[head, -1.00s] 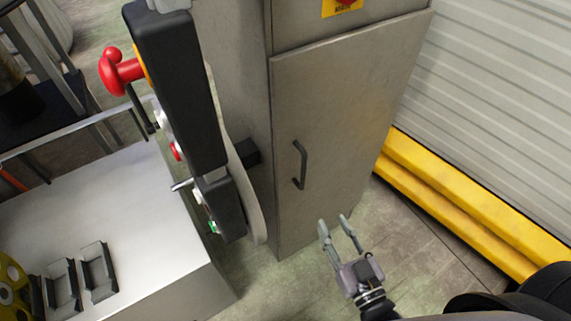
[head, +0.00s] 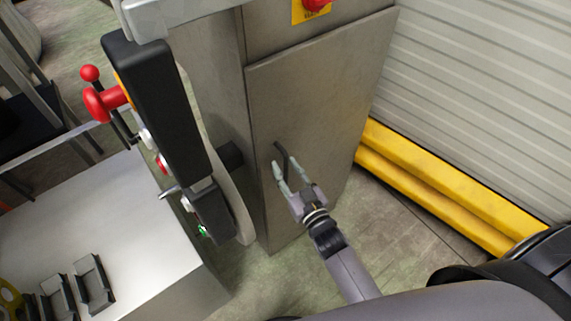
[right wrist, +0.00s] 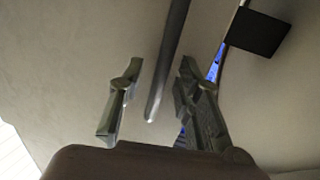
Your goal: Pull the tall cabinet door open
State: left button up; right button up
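The tall grey cabinet door (head: 318,92) is closed in the head view, with a dark bar handle (head: 281,150) on its left part. My right gripper (head: 285,172) is at the handle and covers part of it. In the right wrist view the handle (right wrist: 168,65) runs down between the two open fingers of my right gripper (right wrist: 155,100), with a visible space on each side. The fingers do not clamp it. My left gripper is not in view.
A machine with a red knob (head: 104,102) and a black panel (head: 160,105) stands left of the cabinet, above a white worktop (head: 130,215). Yellow barriers (head: 440,190) line the grey shutter wall at right. Some floor (head: 400,225) is free in front.

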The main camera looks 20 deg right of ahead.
jog(key=shift+w, duration=0.45)
grip_shut()
dwell(0.6)
